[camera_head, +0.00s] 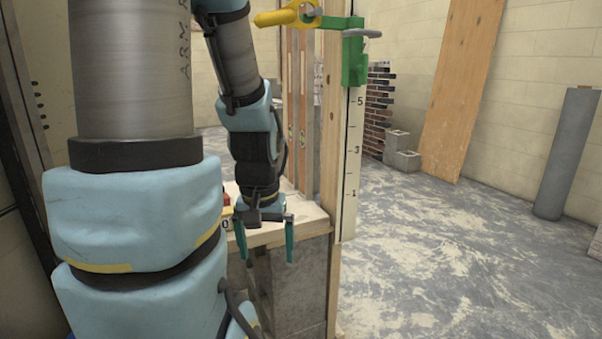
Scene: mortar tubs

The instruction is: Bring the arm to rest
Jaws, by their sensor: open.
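My arm fills the left of the view and bends down at its far end. My gripper (265,250) points down with its two teal fingers spread apart and nothing between them. It is in front of the near edge of a wooden board (303,222) that lies on grey blocks (300,285). Whether the fingers touch the board or blocks cannot be told.
Right of my gripper stands a wooden post (332,130) with a numbered scale (352,150). A green clamp (354,60) and a yellow-handled tool (285,17) are at its top. A plywood sheet (460,90) and grey roll (568,155) lean at the wall.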

